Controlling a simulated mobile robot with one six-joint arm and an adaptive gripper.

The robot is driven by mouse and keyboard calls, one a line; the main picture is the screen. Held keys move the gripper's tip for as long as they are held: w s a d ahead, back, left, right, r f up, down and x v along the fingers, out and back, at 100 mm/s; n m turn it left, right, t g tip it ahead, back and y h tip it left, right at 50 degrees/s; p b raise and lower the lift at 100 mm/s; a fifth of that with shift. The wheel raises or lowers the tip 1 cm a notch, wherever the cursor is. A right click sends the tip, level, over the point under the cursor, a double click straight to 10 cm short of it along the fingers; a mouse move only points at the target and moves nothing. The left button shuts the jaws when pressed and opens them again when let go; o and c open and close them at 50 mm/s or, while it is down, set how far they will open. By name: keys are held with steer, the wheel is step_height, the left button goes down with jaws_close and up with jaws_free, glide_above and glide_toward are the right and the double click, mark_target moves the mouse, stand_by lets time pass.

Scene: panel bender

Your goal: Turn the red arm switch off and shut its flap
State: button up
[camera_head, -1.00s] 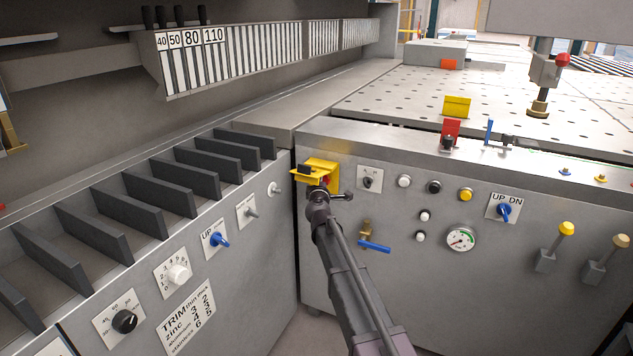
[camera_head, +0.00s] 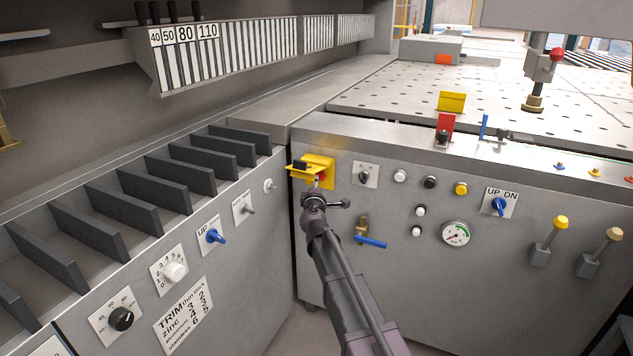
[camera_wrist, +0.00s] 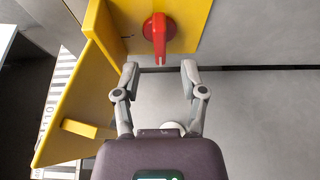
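The red arm switch (camera_wrist: 159,36) sits on a yellow plate (camera_wrist: 190,25) in the wrist view, its narrow end pointing down toward my fingertips. Its yellow flap (camera_wrist: 72,140) stands open, swung out to the left. In the head view the yellow plate (camera_head: 321,169) is at the left end of the front panel, and the open flap (camera_head: 301,174) with a dark piece juts left. My gripper (camera_wrist: 160,68) is open and empty, just below the switch, with fingertips spread apart. In the head view my gripper (camera_head: 318,196) hides part of the switch.
Right of the yellow plate are a small rotary switch (camera_head: 365,175), several push buttons and a gauge (camera_head: 456,234). A blue-handled valve (camera_head: 370,241) is below right of my gripper. The left panel (camera_head: 245,280) meets this front at a corner close by.

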steer(key=s, duration=0.6)
steer(key=shift+d, duration=0.15)
steer(key=shift+c, duration=0.2)
steer(key=shift+d, duration=0.2)
steer(key=c, duration=0.7)
steer(key=s+d+f+m+g+h, duration=0.1)
steer(key=d+m+h, duration=0.1)
steer(key=d, duration=0.2)
steer(key=s+d+f+m+g+h, duration=0.1)
steer(key=d+f+m+h, duration=0.1)
steer(key=d, duration=0.3)
steer(key=s+d+f+m+g+h, duration=0.1)
steer(key=s+d+m+g, duration=0.1)
steer(key=d+m, duration=0.2)
steer(key=shift+d+f+h, duration=0.3)
steer(key=shift+d+h, duration=0.1)
steer(key=shift+d, duration=0.1)
jaws_close()
steer(key=s+d+f+m+g, duration=0.85)
steer(key=s+d+f, duration=0.3)
steer(key=s, duration=0.35)
steer(key=s+a+f+m+g+y, duration=0.1)
steer(key=s+g+y, duration=0.4)
steer(key=s, duration=0.6)
steer(key=shift+f+m, duration=0.55)
steer(key=shift+f, duration=0.15)
